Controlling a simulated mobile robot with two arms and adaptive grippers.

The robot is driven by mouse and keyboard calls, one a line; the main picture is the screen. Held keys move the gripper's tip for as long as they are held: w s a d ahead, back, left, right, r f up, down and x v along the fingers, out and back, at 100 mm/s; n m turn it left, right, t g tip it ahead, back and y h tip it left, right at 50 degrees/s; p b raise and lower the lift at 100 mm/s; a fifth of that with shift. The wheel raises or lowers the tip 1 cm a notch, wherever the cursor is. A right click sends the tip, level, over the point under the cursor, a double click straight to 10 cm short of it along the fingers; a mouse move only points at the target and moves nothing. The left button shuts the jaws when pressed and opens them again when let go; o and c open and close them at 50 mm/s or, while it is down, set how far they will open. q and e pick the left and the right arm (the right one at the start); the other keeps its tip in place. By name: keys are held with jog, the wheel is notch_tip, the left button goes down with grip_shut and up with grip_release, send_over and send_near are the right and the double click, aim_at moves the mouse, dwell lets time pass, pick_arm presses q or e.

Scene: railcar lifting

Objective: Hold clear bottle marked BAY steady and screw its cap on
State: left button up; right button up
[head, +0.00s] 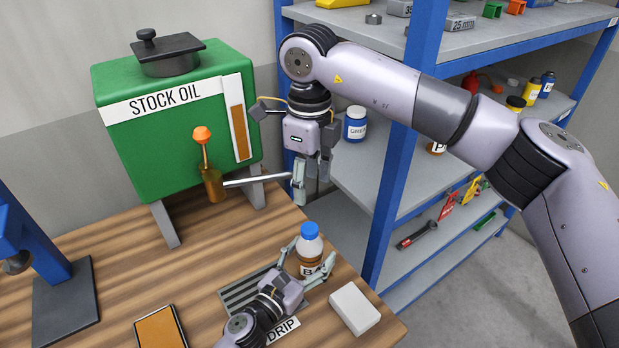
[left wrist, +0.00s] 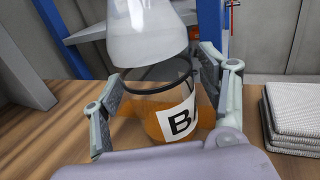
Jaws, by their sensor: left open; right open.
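The bottle (head: 309,257) stands upright near the table's front right corner. It has amber contents, a white upper part and a blue cap (head: 309,230) on top. Its label is partly hidden; "BA" shows in the left wrist view on the bottle (left wrist: 165,110). I cannot tell how tightly the cap sits. My left gripper (head: 311,262) is open, with one finger on each side of the bottle. In the left wrist view my left gripper (left wrist: 160,88) has its pads beside the glass; contact is unclear. My right gripper (head: 313,178) is open and empty, fingers down, above and behind the cap.
A green STOCK OIL tank (head: 170,130) with a tap stands behind. The striped DRIP tray (head: 238,292) lies left of the bottle, a white cloth stack (head: 354,307) right of it. A blue shelf (head: 398,170) is close behind right. An orange pad (head: 160,328) lies at front left.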

pick_arm(q)
jog(key=v, duration=1.2)
dwell(0.3)
